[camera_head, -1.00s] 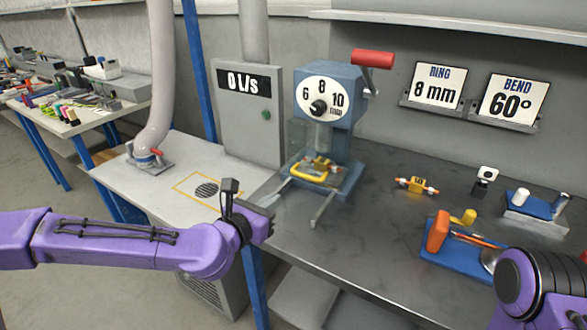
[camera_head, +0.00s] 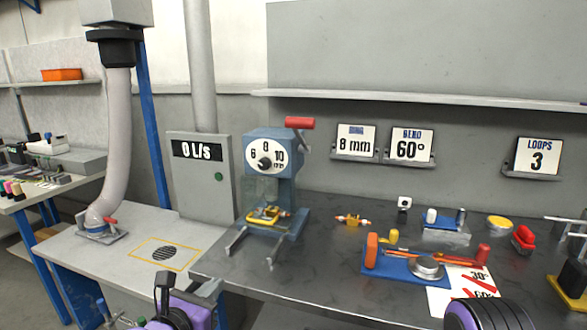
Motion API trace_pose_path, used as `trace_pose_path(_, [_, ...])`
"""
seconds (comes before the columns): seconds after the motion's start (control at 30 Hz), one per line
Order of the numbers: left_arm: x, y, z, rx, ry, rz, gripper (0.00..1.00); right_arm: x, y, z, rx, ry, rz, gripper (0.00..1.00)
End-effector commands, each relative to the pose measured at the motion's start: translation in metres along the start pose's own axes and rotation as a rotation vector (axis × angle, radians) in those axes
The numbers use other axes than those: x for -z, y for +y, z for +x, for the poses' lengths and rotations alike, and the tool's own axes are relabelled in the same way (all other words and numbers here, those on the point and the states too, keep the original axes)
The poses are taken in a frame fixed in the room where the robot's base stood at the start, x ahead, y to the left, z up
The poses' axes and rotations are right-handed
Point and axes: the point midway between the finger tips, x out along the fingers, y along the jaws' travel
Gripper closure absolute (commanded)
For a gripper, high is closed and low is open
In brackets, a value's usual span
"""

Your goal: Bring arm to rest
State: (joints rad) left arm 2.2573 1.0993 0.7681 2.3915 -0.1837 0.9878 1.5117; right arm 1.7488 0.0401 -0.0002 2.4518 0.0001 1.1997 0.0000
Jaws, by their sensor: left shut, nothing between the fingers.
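My left gripper (camera_head: 209,290) is low in the head view, at the bottom edge left of centre. It is shut and empty, in front of the gap between the white table and the dark bench. A black bracket stands up on my purple left wrist beside it. Most of the left arm is below the frame. Only a purple and black part of my right arm shows at the bottom right; its gripper is out of view.
The dark bench (camera_head: 330,270) carries a blue ring press (camera_head: 270,190), a yellow-orange part (camera_head: 352,220), and a blue bending jig (camera_head: 395,268). The white table (camera_head: 100,265) has a hose (camera_head: 117,140) and a vent grille (camera_head: 163,253). A grey box (camera_head: 205,200) reads 0 L/s.

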Motion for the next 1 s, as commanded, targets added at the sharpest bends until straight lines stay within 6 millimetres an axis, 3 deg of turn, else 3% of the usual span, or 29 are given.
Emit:
trace_pose_path(0.27, [0.002,-0.004,0.004,-0.005,0.013,0.221,1.0,0.001,-0.001,0.001,0.002,0.003,0.001,0.57])
trace_pose_path(0.37, [0.013,-0.001,0.004,-0.014,0.045,0.337,1.0,0.001,-0.001,0.0,0.002,0.003,0.001,0.57])
trace_pose_path(0.47, [0.038,-0.004,0.003,-0.001,0.108,0.502,1.0,0.001,-0.001,0.0,0.002,0.003,0.001,0.57])
trace_pose_path(0.67, [0.133,-0.021,-0.011,0.125,0.325,0.928,1.0,0.001,-0.001,0.0,0.002,0.003,0.001,0.57])
trace_pose_path(0.77, [0.199,-0.029,-0.035,0.258,0.464,1.188,1.0,0.002,-0.001,-0.001,0.002,0.003,0.001,0.57])
trace_pose_path(0.9, [0.305,-0.024,-0.101,0.562,0.684,1.609,1.0,0.002,-0.001,-0.002,0.002,0.002,0.001,0.57])
trace_pose_path(1.0, [0.364,-0.005,-0.162,0.813,0.814,1.868,1.0,0.002,-0.001,-0.003,0.002,0.003,0.001,0.57])
